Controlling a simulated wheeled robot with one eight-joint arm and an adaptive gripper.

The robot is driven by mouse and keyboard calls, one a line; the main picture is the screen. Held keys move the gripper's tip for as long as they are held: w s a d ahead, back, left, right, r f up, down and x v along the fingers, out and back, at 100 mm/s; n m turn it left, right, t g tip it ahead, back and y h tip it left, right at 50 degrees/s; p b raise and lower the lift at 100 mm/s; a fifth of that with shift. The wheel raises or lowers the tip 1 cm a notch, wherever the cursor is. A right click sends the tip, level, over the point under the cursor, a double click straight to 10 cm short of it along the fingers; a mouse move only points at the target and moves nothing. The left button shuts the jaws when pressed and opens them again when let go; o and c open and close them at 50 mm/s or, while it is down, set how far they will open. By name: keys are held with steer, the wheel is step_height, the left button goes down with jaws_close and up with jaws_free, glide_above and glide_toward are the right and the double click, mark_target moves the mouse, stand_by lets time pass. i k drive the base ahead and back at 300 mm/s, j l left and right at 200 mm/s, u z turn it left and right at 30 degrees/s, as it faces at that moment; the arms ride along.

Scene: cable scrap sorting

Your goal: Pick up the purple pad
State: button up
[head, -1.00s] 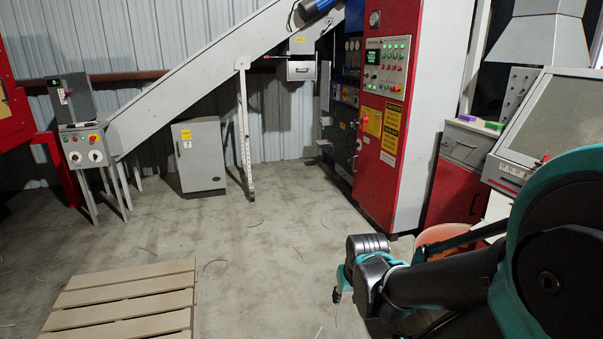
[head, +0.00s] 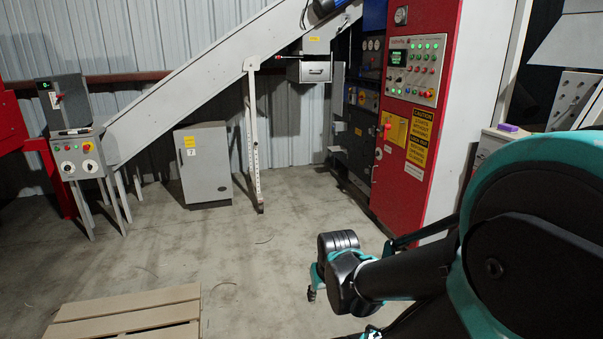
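The purple pad (head: 508,128) is small and flat. It lies on top of a pale cabinet (head: 496,138) at the right, just above my arm in the picture. My gripper (head: 311,292) is low in the middle of the view, over the floor and well to the left of the pad. Only a small dark tip shows below the teal wrist, so its fingers cannot be made out. My arm hides most of the cabinet under the pad.
A tall red control cabinet (head: 412,160) stands between my wrist and the pad's cabinet. A wooden pallet (head: 130,318) lies at the lower left. A grey box (head: 203,163) stands under the sloping conveyor (head: 200,85). The middle floor is clear.

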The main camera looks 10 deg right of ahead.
mark_target(510, 129)
steer(key=i+l+z, duration=0.1)
steer(key=i+z, duration=0.35)
steer(key=i, duration=0.45)
steer(key=i+j+z, duration=0.15)
steer(key=i+z, duration=0.25)
steer(key=i, duration=0.45)
steer(key=i+z, duration=0.4)
steer(key=i, duration=0.15)
steer(key=i+j+z, duration=0.2)
steer(key=i+z, duration=0.25)
steer(key=i+j+z, duration=0.4)
steer(key=i, duration=0.15)
